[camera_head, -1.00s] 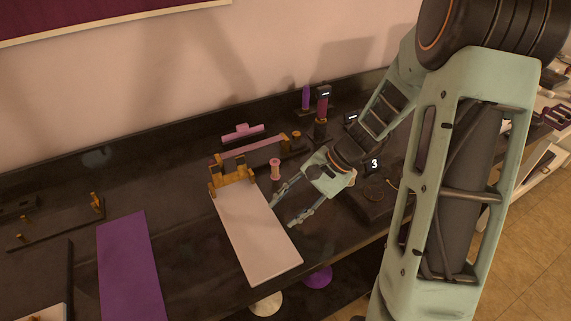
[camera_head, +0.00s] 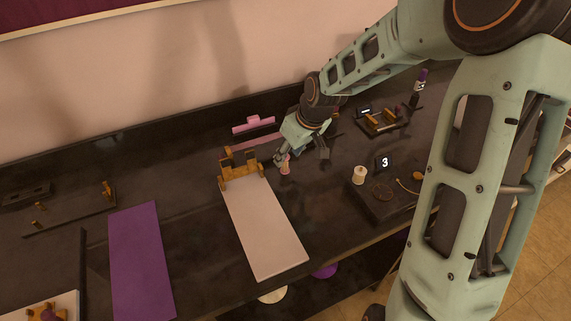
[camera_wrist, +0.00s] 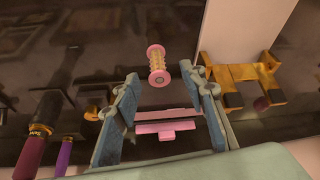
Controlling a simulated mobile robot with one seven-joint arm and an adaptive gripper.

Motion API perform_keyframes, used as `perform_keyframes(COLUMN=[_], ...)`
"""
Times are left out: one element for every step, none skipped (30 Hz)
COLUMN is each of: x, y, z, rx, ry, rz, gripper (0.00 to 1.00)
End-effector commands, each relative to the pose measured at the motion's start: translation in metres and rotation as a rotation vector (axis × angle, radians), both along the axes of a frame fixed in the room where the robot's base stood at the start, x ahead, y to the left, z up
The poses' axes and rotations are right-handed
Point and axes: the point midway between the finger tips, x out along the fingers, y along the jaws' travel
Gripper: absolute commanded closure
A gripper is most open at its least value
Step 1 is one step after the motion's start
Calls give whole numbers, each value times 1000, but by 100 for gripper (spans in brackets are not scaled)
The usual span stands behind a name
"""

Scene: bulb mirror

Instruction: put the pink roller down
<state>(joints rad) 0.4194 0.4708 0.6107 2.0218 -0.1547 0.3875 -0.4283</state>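The pink roller (camera_head: 285,168), a small spool with pink ends, stands on the dark bench at the right of the white board's gold clamp. In the wrist view the pink roller (camera_wrist: 158,65) shows a ribbed, gold-toned middle and sits ahead of and between the spread fingertips, with a gap visible on each side. My gripper (camera_head: 300,156) is open and low over the bench, with its left finger close to the roller in the head view. In the wrist view my gripper (camera_wrist: 160,76) holds nothing. Whether a finger touches the roller is not clear.
The gold clamp (camera_head: 240,170) and white board (camera_head: 268,235) lie just left of the roller. A pink handled piece (camera_head: 253,124) is behind. A cream spool (camera_head: 360,175) and a black "3" marker (camera_head: 384,162) stand right. A purple mat (camera_head: 140,260) lies left.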

Motion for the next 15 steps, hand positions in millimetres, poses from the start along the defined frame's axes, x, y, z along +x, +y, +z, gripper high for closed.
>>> perform_keyframes(x=[1,2,3,3,4,5,7,8,11,12,14,15,17,18,18], y=[1,1,2,2,3,4,4,6,7,8,8,10,11,11,12], z=[-4,-5,-7,-9,-11,-16,-20,-24,-29,-33,-37,-42,-45,-48,-51], rx=[-1,0,0,0,1,1,0,0,1,1,0,1,1,1,1], ry=[1,0,0,0,1,3,4,4,4,3,4,4,2,2,3], rz=[0,0,0,0,-1,-1,0,1,0,0,0,0,-1,-1,-1], gripper=[61,61,61,61,61,61,61,61,61,61,61,61,61,61,61])
